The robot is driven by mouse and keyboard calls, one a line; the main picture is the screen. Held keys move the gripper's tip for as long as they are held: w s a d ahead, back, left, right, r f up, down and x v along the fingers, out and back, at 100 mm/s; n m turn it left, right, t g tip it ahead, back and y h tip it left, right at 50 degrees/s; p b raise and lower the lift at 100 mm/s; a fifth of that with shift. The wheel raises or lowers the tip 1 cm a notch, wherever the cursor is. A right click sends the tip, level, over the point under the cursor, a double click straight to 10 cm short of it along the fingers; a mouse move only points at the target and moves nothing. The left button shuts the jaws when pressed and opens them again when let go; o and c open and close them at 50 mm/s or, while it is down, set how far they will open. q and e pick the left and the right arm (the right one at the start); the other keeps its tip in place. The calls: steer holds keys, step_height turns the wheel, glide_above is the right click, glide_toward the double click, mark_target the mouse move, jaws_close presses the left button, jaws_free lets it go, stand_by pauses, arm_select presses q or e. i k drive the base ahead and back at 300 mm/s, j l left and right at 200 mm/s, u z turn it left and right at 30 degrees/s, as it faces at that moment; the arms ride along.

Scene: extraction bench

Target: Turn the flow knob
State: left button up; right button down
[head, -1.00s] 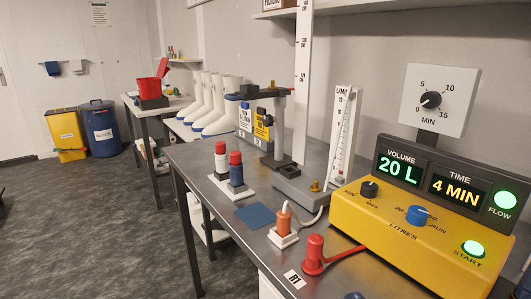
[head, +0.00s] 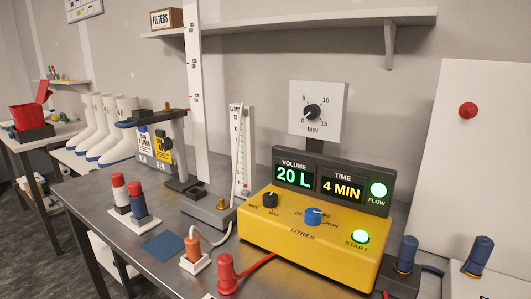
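A yellow control box (head: 310,240) stands on the metal bench. A black knob marked MIN and MAX (head: 270,200), probably the flow knob, is on the left of its sloped top. A blue knob marked LITRES (head: 314,216) is to its right, and a lit green START button (head: 359,237) is farther right. The dark display panel (head: 332,182) behind reads VOLUME 20 L and TIME 4 MIN, with a lit green FLOW lamp (head: 378,190). Neither gripper is in view.
A dial timer (head: 311,112) stands behind the panel. A red plug (head: 227,274) and an orange plug (head: 193,249) stand in front of the box at left. Blue-capped items (head: 406,252) are at its right. A shelf (head: 300,24) overhangs the back.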

mark_target(270, 199)
steer(key=i+j, duration=0.1)
steer(key=j, duration=0.35)
steer(key=i+j, duration=0.1)
steer(key=j, duration=0.3)
steer(key=i+j, duration=0.1)
steer(key=j, duration=0.35)
steer(key=z, duration=0.05)
